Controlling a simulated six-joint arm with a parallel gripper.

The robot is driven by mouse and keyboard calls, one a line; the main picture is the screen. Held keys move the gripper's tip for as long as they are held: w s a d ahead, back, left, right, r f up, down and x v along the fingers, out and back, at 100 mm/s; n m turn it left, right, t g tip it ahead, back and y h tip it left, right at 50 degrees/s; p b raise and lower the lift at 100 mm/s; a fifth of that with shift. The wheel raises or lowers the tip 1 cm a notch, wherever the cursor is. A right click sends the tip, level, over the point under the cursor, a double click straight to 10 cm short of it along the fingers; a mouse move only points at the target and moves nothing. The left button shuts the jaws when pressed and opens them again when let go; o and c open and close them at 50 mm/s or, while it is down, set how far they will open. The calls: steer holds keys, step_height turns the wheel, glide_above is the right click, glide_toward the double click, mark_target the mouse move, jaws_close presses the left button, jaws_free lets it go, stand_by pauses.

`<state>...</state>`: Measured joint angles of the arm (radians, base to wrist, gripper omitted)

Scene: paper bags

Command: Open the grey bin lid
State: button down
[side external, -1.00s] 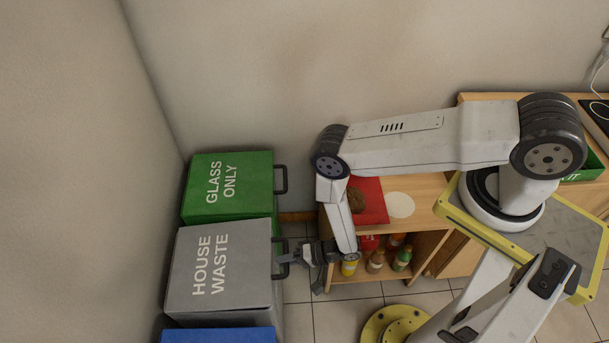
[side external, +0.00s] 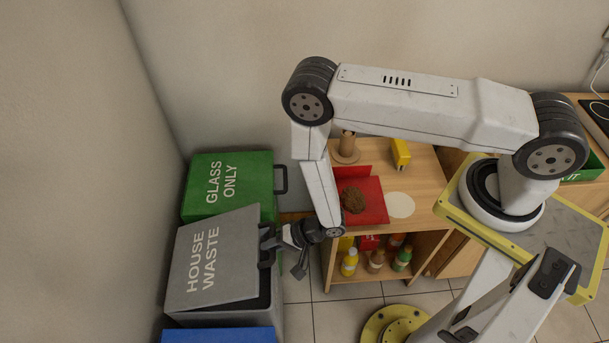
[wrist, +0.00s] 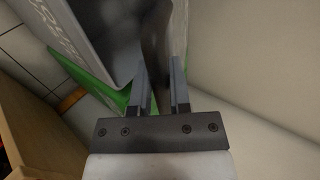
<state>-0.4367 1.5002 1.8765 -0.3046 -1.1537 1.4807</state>
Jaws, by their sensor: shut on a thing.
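The grey bin lid (side external: 212,256), marked HOUSE WASTE, is tilted up on its right side, with a dark gap between it and the grey bin (side external: 290,322) below. My gripper (side external: 268,241) is shut on the lid's dark handle (side external: 265,254) at the lid's right edge. In the wrist view my gripper (wrist: 160,88) has its two fingers on either side of the dark handle (wrist: 153,50). Part of the grey lid (wrist: 98,35) shows at the upper left there. The inside of the bin is mostly hidden.
A green GLASS ONLY bin (side external: 228,185) stands behind the grey one, and a blue bin (side external: 220,335) in front. To the right, a wooden shelf unit (side external: 425,165) holds a red tray (side external: 372,210) and several bottles. A wall (side external: 80,180) is close on the left.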

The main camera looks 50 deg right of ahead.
steer(key=w+a+r, duration=1.3)
steer(key=r, duration=0.3)
steer(key=shift+w+r+g+h, duration=0.15)
steer(key=shift+r+g+h, duration=0.15)
steer(key=shift+r, duration=0.1)
steer(key=c, duration=0.6)
jaws_free()
steer(key=shift+v, duration=3.9)
